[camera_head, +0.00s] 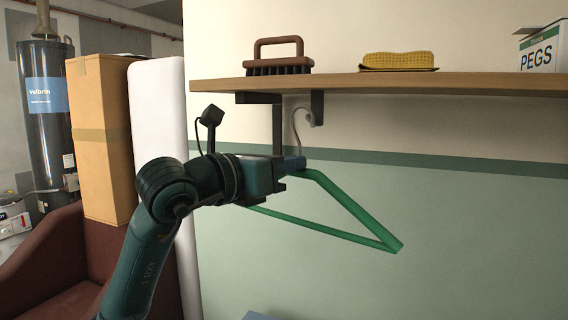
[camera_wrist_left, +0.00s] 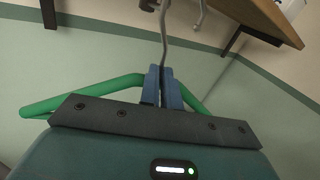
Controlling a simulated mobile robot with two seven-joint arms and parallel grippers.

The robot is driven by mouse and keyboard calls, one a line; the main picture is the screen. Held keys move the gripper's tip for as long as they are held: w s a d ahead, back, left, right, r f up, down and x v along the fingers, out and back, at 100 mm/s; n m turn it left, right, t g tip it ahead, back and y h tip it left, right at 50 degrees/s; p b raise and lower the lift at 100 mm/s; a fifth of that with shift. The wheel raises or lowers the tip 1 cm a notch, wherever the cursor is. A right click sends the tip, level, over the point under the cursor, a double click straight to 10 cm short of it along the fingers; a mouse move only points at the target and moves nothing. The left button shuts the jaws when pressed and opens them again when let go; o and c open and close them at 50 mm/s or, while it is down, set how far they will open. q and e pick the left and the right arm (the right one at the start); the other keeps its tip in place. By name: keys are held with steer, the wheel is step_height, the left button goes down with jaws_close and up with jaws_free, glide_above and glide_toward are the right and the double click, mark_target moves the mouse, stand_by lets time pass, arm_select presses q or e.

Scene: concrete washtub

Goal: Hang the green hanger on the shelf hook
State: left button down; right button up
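The green hanger (camera_head: 350,205) hangs in front of the wall below the shelf, its lower bar slightly tilted. My left gripper (camera_head: 294,163) is shut on its neck, just under the grey metal hook. In the left wrist view the blue fingers (camera_wrist_left: 163,88) pinch the neck, with green arms (camera_wrist_left: 110,88) on both sides. The hanger's wire (camera_wrist_left: 164,45) rises towards the shelf's underside. A dark shelf hook or bracket end (camera_head: 317,105) is right beside the wire's curved top; whether they touch or overlap, I cannot tell. My right gripper is out of view.
The wooden shelf (camera_head: 450,84) holds a brush (camera_head: 278,58), a yellow sponge cloth (camera_head: 398,61) and a PEGS box (camera_head: 541,48). A dark bracket (camera_head: 277,125) stands behind the hanger. A cardboard box (camera_head: 100,140) and a white roll (camera_head: 160,110) stand left. The right wall is clear.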

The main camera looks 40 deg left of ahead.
arm_select(q)
steer(key=shift+w+a+f+p, duration=0.1)
steer(key=shift+w+a+p, duration=0.1)
steer(key=shift+w, duration=0.7)
steer(key=shift+w+a+f+p, duration=0.1)
steer(key=shift+w+a+p, duration=0.1)
steer(key=shift+w, duration=0.7)
steer(key=w, duration=0.1)
steer(key=w+f, duration=0.1)
steer(key=shift+w+a+b, duration=0.3)
steer(key=shift+a, duration=0.05)
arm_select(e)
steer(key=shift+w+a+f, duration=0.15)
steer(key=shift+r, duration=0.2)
arm_select(q)
steer(key=c, duration=1.5)
jaws_free()
steer(key=shift+c, duration=0.2)
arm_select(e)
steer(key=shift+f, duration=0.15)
